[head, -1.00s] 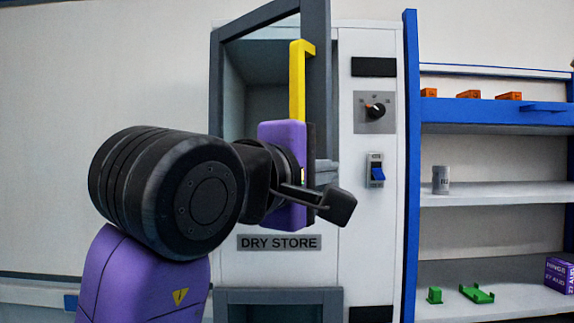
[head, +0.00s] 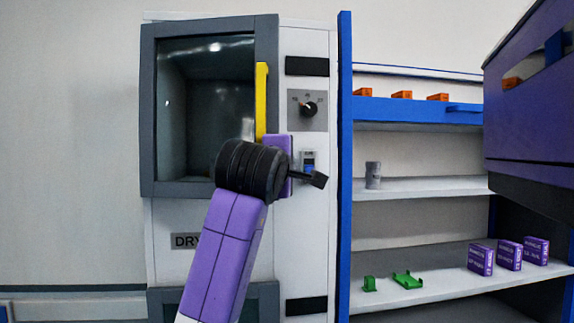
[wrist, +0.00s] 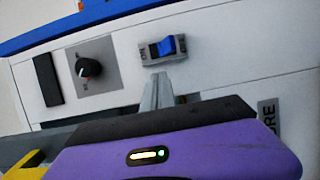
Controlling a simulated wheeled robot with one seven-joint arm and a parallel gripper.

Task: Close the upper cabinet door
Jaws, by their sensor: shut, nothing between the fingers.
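The upper cabinet door (head: 148,110) has a grey frame, a dark window and a yellow handle (head: 261,100) at its right edge. It lies across the opening, close to the cabinet front. Its top edge rises toward the right, and I cannot tell whether it is fully shut. My gripper (head: 319,180) is at the door's lower right, in front of the white panel. In the wrist view my gripper (wrist: 158,92) shows its fingers together and empty, just below the blue switch (wrist: 163,48). The yellow handle (wrist: 24,166) is at the lower left there. My arm hides the door's lower right corner.
The white panel right of the door carries a rotary knob (head: 308,109) and a rocker switch close to my gripper. A blue-framed shelf (head: 345,160) with a grey can (head: 373,175) and small boxes stands to the right. The wall at left is clear.

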